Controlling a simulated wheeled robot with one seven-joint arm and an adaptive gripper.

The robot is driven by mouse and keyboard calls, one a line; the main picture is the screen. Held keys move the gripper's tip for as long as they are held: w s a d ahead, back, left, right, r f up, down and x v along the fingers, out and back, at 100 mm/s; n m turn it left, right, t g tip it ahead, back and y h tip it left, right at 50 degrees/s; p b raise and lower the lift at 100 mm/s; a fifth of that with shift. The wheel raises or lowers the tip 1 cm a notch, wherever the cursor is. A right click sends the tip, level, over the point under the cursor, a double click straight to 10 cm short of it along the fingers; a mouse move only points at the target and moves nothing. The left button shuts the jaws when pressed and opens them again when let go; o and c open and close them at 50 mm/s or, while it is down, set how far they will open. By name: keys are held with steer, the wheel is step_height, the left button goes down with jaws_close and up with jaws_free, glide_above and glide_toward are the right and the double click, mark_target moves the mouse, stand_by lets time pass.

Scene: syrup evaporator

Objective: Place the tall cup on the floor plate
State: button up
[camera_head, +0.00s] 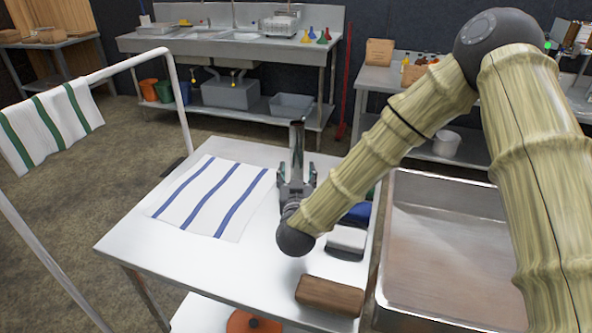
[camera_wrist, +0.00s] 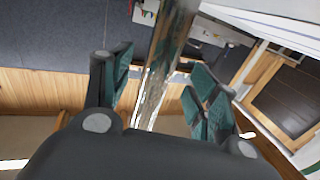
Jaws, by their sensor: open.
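The tall cup (camera_head: 297,138) is a slim, shiny metal cylinder near the far side of the white table (camera_head: 140,238). My gripper (camera_head: 297,174) points away from me at its lower part, with open fingers on either side. In the wrist view the cup (camera_wrist: 158,72) runs as a mirror-like column between the teal finger pads of my gripper (camera_wrist: 164,82), with space visible beside it. The cup's base is hidden by the gripper, so I cannot tell whether it rests on the table. I cannot make out a floor plate for certain.
A blue-striped towel (camera_head: 212,197) lies left of my gripper. A brown block (camera_head: 330,296) and a grey-and-white brush-like item (camera_head: 346,242) lie on the near right. A large metal pan (camera_head: 450,305) stands right. An orange round thing (camera_head: 253,322) shows below the table's front edge.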

mark_target(297, 167)
steer(key=shift+w, duration=2.4)
jaws_close()
step_height(297, 167, up, 18)
